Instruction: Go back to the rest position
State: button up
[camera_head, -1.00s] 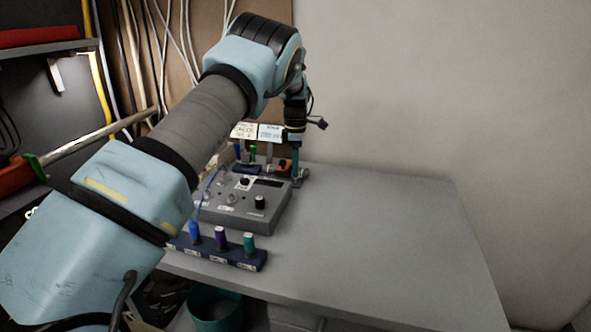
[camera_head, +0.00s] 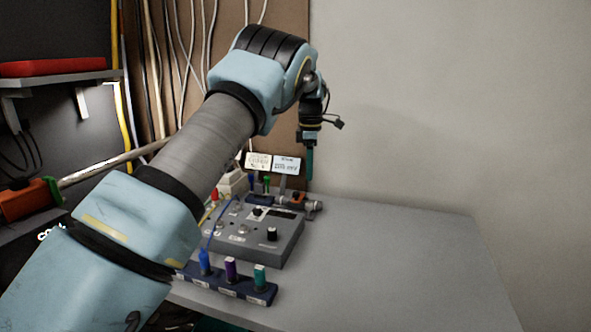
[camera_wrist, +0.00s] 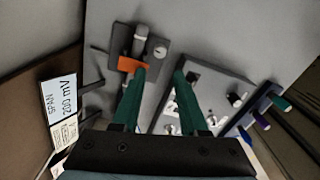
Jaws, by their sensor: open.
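My gripper (camera_wrist: 160,75) is open, its two green fingers spread with nothing held between them in the wrist view. In the head view my gripper (camera_head: 309,163) hangs pointing down above the back of the table, near the device with the orange part (camera_head: 297,198). That orange part also shows in the wrist view (camera_wrist: 131,64), close to the left fingertip in the picture; the wrist view does not settle the gap. The grey control box (camera_head: 262,240) with knobs stands on the table in front of my gripper and shows beyond the right finger (camera_wrist: 222,93).
A dark blue rack (camera_head: 228,286) with blue, purple and teal handles lies at the table's front left. Two label cards (camera_head: 287,165) stand at the back. The grey table's right side (camera_head: 400,260) is clear. A shelf (camera_head: 60,78) and cables are at the left.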

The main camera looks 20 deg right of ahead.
jog(key=shift+a, duration=0.1)
jog(key=a+r+m, duration=0.2)
jog(key=a+m, duration=0.2)
jog(key=a, duration=2.1)
jog(key=s+a+f+m+t, duration=0.1)
jog(key=s+a+f+m, duration=0.2)
jog(key=s+a+m, duration=0.6)
jog(key=s+a, duration=1)
jog(key=s, duration=0.1)
jog(key=shift+s+a+f+t, duration=0.15)
jog(key=shift+s+a+t, duration=0.1)
jog(key=shift+a+t, duration=0.1)
jog(key=shift+o, duration=0.2)
